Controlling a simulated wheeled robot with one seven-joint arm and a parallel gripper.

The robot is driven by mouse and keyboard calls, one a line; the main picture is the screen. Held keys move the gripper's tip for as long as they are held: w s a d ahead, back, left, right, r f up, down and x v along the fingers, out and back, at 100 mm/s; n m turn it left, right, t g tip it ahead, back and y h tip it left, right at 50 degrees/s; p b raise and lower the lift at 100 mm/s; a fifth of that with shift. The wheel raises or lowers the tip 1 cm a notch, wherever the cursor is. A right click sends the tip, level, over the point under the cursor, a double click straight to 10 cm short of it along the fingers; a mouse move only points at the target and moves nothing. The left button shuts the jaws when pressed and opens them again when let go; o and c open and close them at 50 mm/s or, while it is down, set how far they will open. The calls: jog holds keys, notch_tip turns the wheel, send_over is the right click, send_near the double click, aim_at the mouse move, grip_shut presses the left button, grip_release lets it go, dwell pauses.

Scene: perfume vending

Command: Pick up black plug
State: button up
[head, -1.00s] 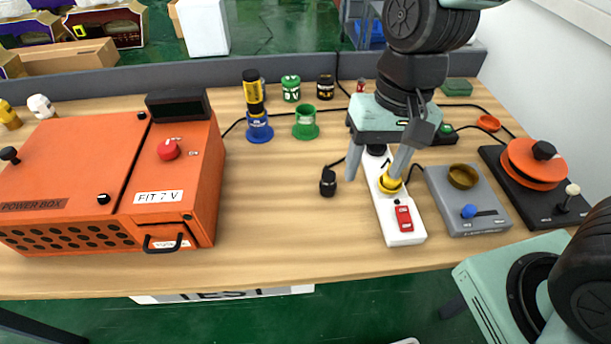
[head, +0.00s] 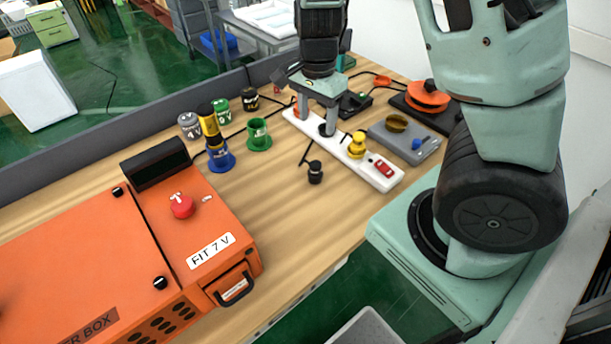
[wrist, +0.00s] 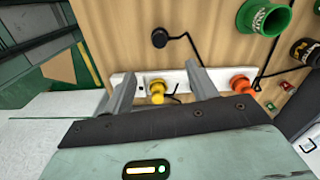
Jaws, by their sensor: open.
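The black plug (head: 315,173) is loose on the wooden table, left of the white power strip (head: 386,182), with a short black cable. It also shows in the wrist view (wrist: 160,38), beyond my fingertips. My gripper (head: 317,114) is open and empty above the far part of the strip, apart from the black plug. The yellow plug (head: 356,146) stands in the strip and shows between my fingers in the wrist view (wrist: 157,90). An orange plug (wrist: 240,84) is at the strip's far end, partly hidden by my gripper in the head view.
The orange power box (head: 75,250) fills the left front. Blue (head: 221,160) and green (head: 259,135) holders stand at the back. A grey box (head: 405,138) lies right of the strip. Bare table lies between the power box and the black plug.

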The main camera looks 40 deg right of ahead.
aim_at(315, 164)
notch_tip(315, 164, down, 11)
jog(key=shift+s+f+b, duration=0.1)
jog(key=shift+b, duration=0.95)
jog(key=shift+a+f+b, duration=0.1)
jog(key=shift+f+b, duration=0.2)
jog(key=shift+f, duration=2.7)
jog(key=c, duration=1)
notch_tip(315, 164, up, 10)
jog(key=shift+r+p, duration=0.1)
jog(key=shift+p, duration=0.95)
